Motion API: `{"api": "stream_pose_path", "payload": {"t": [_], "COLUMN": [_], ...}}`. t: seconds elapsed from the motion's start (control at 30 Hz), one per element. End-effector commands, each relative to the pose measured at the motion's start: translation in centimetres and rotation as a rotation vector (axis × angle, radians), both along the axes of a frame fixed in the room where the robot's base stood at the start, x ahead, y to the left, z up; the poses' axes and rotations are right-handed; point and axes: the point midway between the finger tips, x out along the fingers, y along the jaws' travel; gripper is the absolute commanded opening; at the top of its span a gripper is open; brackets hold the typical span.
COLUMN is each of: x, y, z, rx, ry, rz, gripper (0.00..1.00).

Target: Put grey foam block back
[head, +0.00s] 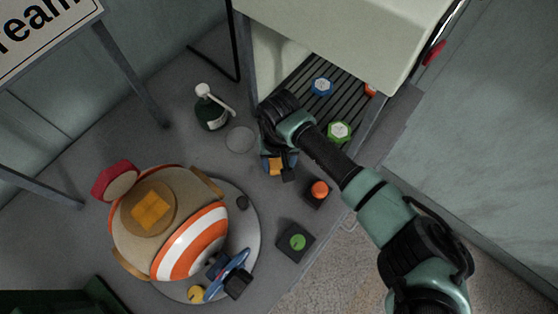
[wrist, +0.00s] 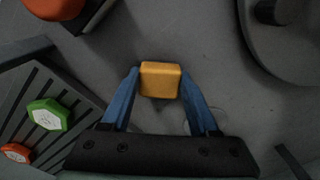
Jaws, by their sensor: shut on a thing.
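My gripper (head: 277,166) hangs over the grey surface, left of the slatted ramp. Its blue fingers (wrist: 160,88) are shut on a yellow-orange block (wrist: 160,79), one finger on each side. The block (head: 275,167) also shows in the head view, partly covered by my gripper. It looks yellow-orange, not grey, and I cannot pick out a grey foam block elsewhere. A flat pale grey disc (head: 240,139) lies just left of my gripper. The gap under the held block is hard to judge.
A large striped ball (head: 165,225) sits on a round base (head: 247,215) at left. A green bottle (head: 211,112) stands beyond. An orange button (head: 319,189) and a green button (head: 297,241) are nearby. The slatted ramp (head: 318,105) holds coloured hexagonal pieces.

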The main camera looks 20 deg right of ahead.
Motion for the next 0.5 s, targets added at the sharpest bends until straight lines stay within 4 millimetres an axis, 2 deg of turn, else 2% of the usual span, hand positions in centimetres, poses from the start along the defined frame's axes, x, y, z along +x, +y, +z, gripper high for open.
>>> {"api": "stream_pose_path", "payload": {"t": [0.03, 0.07, 0.2, 0.5], "x": [0.00, 0.02, 0.01, 0.00], "y": [-0.03, -0.01, 0.00, 0.01], "z": [-0.31, -0.23, -0.17, -0.06], "rx": [-0.001, -0.001, 0.000, 0.000], "ry": [0.000, 0.000, 0.000, 0.000], "rz": [0.000, 0.000, 0.000, 0.000], "gripper": [0.16, 0.65, 0.90, 0.91]}}
